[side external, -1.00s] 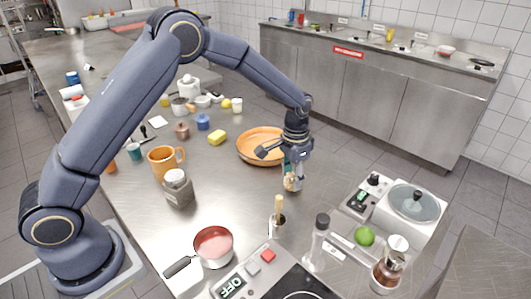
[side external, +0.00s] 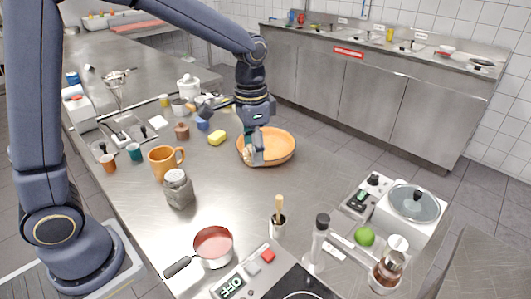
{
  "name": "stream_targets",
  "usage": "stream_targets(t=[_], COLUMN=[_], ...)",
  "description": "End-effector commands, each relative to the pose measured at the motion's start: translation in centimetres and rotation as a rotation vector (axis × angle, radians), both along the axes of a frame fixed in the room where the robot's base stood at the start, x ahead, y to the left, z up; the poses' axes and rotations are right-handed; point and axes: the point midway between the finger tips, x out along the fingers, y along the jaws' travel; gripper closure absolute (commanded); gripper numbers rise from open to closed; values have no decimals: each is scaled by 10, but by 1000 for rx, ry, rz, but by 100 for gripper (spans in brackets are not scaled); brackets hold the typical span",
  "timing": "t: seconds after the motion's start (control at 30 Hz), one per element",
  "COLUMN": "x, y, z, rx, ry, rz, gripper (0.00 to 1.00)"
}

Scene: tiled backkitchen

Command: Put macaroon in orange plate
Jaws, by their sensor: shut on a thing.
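The orange plate (side external: 280,146) is a wide, shallow round dish on the steel counter, near the middle of the side external view. My gripper (side external: 253,157) points down at the plate's left side and covers part of its rim. It is shut on a small beige thing, apparently the macaroon (side external: 247,153), which is mostly hidden by the fingers. I cannot tell whether the macaroon touches the plate or hangs just above it.
An orange mug (side external: 163,162) and a grey jar (side external: 178,190) are nearer the front left.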

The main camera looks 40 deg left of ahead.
Motion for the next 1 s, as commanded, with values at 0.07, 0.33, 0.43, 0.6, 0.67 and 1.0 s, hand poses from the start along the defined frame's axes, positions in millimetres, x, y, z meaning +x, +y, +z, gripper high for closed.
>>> stream_targets(t=[0.07,0.33,0.43,0.6,0.67,1.0], x=[22,67,68,89,105,179], y=[22,107,124,135,137,147], z=[3,-1,-8,-22,-29,-82], rx=[1,2,0,-1,-1,-1], ry=[-4,-2,7,13,13,16], rz=[15,135,173,191,191,190], gripper=[79,79,79,79,79,79])
